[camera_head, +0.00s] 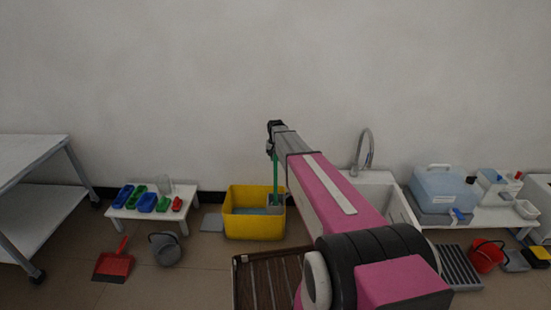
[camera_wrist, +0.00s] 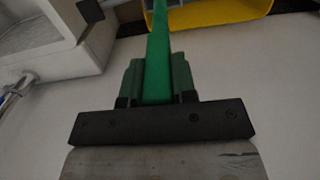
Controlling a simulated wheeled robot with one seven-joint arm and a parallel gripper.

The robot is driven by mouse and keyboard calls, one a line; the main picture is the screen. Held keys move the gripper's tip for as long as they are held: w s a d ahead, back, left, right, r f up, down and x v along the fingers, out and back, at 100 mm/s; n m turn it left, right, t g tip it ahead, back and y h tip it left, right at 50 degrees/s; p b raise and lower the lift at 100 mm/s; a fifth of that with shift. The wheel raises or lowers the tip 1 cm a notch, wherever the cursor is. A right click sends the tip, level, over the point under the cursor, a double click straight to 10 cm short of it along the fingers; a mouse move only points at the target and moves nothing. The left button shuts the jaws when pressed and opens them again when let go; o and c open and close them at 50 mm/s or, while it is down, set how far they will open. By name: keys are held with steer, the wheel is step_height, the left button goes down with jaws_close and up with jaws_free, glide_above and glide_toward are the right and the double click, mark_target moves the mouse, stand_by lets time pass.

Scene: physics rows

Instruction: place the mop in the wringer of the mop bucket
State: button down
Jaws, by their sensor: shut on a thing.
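The yellow mop bucket (camera_head: 254,225) stands on the floor near the wall; part of its rim also shows at the top of the wrist view (camera_wrist: 215,14). A grey part (camera_head: 274,208) sits at the bucket's right side; I cannot tell whether it is the wringer, the mop head or both. The mop's green handle (camera_head: 275,175) stands about upright above that side. My gripper (camera_head: 272,138) is high over the bucket, shut on the handle. In the wrist view the green handle (camera_wrist: 157,45) runs between the fingers. The mop's lower end is not clear.
A low white table (camera_head: 150,214) with several coloured trays stands left of the bucket. A grey pail (camera_head: 165,249) and a red dustpan (camera_head: 113,264) are on the floor before it. A white sink (camera_head: 372,186) is to the right, and a brown slatted rack (camera_head: 262,284) is in front.

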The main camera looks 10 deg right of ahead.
steer(key=c, duration=0.9)
jaws_free()
steer(key=shift+f, duration=0.1)
step_height(320, 180, up, 12)
steer(key=shift+f, duration=0.1)
steer(key=shift+s, duration=0.15)
steer(key=s+f, duration=0.2)
steer(key=s, duration=0.9)
steer(key=s+f+n, duration=0.1)
steer(key=s+f, duration=0.1)
steer(key=s, duration=1)
steer(key=s+f+n, duration=0.1)
steer(key=s+f, duration=0.2)
steer(key=s, duration=0.9)
